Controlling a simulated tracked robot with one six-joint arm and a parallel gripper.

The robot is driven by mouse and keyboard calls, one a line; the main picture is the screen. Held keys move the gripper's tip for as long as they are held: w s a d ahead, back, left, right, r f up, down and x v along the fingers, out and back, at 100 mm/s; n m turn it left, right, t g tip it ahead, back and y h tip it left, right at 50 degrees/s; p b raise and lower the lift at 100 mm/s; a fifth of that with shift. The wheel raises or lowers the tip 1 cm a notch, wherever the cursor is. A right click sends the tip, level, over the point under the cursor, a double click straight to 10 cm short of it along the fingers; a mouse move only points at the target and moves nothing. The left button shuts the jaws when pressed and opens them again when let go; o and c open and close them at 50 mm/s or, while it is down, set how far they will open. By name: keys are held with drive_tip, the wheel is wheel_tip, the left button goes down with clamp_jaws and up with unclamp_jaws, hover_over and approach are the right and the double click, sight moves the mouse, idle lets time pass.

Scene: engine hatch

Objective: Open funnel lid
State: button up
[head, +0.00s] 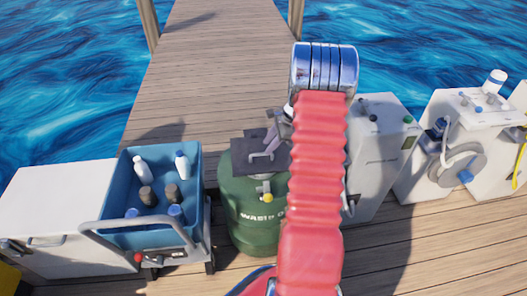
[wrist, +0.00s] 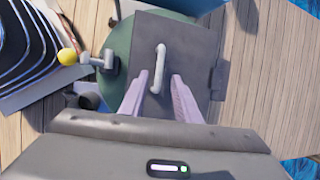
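The funnel lid (wrist: 185,45) is a dark grey square plate with a light bar handle (wrist: 158,68) standing on it. I cannot tell whether the fingers touch the lid. In the head view my red arm hides part of the tank, and the fingertips are hard to make out.
A tap with a yellow knob (wrist: 67,56) sticks out of the tank's side. A blue crate (head: 125,219) with several bottles stands left of the tank. A white box (head: 379,160) stands close on the right. Wooden dock lies around, with water beyond.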

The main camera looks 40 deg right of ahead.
sight(261, 154)
drive_tip(key=shift+x, duration=2.4)
drive_tip(key=shift+c, duration=0.4)
clamp_jaws()
drive_tip(key=shift+a, duration=0.2)
drive_tip(key=shift+w+d+r, duration=0.1)
